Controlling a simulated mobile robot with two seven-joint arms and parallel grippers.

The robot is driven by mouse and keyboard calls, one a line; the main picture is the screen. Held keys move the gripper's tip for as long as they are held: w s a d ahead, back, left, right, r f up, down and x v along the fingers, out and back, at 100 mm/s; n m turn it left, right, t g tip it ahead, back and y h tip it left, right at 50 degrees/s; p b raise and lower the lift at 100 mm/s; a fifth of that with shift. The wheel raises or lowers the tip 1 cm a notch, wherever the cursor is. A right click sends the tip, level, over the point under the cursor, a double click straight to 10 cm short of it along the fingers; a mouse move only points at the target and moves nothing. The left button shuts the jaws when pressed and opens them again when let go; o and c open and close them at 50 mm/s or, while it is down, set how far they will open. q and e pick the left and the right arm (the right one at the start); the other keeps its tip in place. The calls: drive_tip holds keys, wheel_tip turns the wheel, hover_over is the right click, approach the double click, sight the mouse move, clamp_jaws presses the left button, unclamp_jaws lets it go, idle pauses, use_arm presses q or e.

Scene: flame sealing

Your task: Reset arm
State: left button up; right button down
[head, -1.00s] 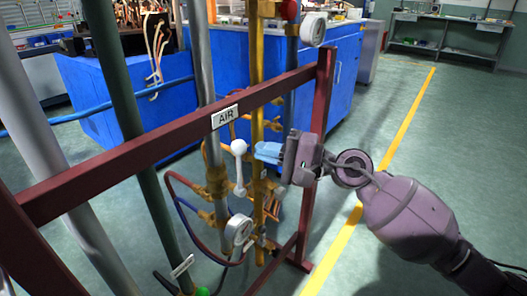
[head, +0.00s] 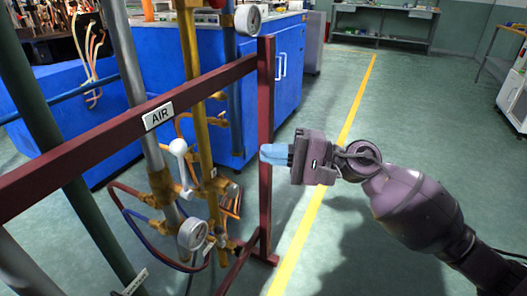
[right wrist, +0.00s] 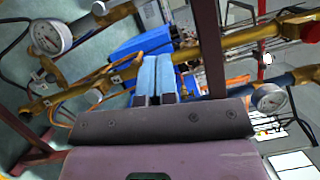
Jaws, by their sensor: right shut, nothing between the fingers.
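My right gripper (head: 275,154) is shut and empty, its light blue fingers pointing left. In the head view it lies to the right of the white-knobbed valve lever (head: 181,150) and apart from it, in front of the dark red frame's upright post (head: 265,130). In the right wrist view the two blue fingers (right wrist: 156,78) lie together, with the brass pipes and gauges beyond them. My left gripper is not in view.
The dark red frame (head: 90,147) bears an AIR label (head: 158,116), with brass pipes and a gauge (head: 192,234) behind its rail. Blue cabinets (head: 200,75) stand behind. Open green floor with a yellow line (head: 345,130) lies right.

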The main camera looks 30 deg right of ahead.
idle(0.4)
drive_tip(key=s+d+f+n+t+h+p, duration=0.1)
drive_tip(key=s+d+n+t+h+p, duration=0.25)
drive_tip(key=n, duration=0.75)
drive_tip(key=s+d+f+n+t+h+p, duration=0.1)
drive_tip(key=s+n+t+h+p, duration=0.3)
drive_tip(key=s+n, duration=0.5)
drive_tip(key=s+d+f+n+t+h+p, duration=0.1)
drive_tip(key=s+d+n+t+h+p, duration=0.25)
drive_tip(key=n, duration=0.95)
use_arm(q)
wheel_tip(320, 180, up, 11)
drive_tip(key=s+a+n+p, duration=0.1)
drive_tip(key=p, duration=0.8)
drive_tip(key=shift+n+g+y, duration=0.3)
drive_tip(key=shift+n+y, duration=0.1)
use_arm(e)
drive_tip(key=s+a+f+m+g+h, duration=0.1)
drive_tip(key=s+f+m+g, duration=0.3)
drive_tip(key=s+m, duration=0.7)
drive_tip(key=s+a+f+m+g+h, duration=0.2)
drive_tip(key=s+f+m+g+h, duration=0.2)
drive_tip(key=s+m, duration=0.7)
wheel_tip(320, 180, down, 3)
drive_tip(key=shift+r+m+g, duration=0.2)
drive_tip(key=shift+m+g, duration=0.6)
drive_tip(key=shift+m, duration=0.1)
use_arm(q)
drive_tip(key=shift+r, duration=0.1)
